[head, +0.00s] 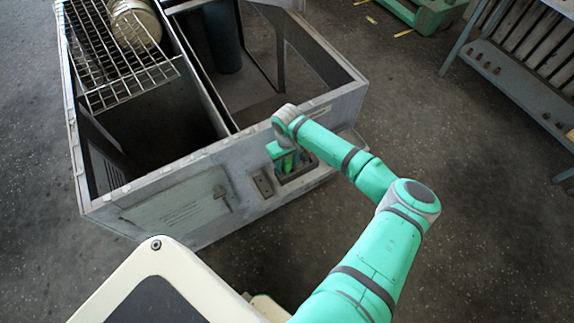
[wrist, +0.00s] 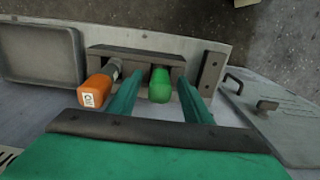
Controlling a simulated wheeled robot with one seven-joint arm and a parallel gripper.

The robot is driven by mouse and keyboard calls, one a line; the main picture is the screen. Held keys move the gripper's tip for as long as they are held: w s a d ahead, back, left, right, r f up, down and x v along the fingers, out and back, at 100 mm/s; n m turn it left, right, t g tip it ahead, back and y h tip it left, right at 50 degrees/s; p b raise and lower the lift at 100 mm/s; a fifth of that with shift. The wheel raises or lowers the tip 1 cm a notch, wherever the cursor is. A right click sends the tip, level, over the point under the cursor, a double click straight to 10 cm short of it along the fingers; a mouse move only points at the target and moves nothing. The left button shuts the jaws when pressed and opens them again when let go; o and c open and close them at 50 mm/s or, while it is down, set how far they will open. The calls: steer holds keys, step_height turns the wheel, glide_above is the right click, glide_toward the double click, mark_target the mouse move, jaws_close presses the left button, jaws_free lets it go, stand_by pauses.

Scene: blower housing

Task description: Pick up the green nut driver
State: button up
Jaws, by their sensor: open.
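The green nut driver (wrist: 160,86) shows its green handle in the wrist view, in a dark holder (wrist: 130,58) on the housing's side wall. Its shaft is hidden. My gripper (wrist: 161,88) is open, with one finger on each side of the green handle. I cannot tell whether either finger touches it. In the head view my gripper (head: 287,160) is at the holder on the near wall, and the nut driver cannot be told apart from it there.
An orange-handled tool (wrist: 97,90) sits in the same holder, just left of my left finger. The grey blower housing (head: 170,205) has open compartments and a wire rack (head: 105,50). A panel with a handle (wrist: 275,120) lies to the right in the wrist view.

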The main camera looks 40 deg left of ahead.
jaws_close()
steer(key=shift+r, duration=0.15)
step_height(320, 180, up, 10)
steer(key=shift+f, duration=0.1)
stand_by(0.4)
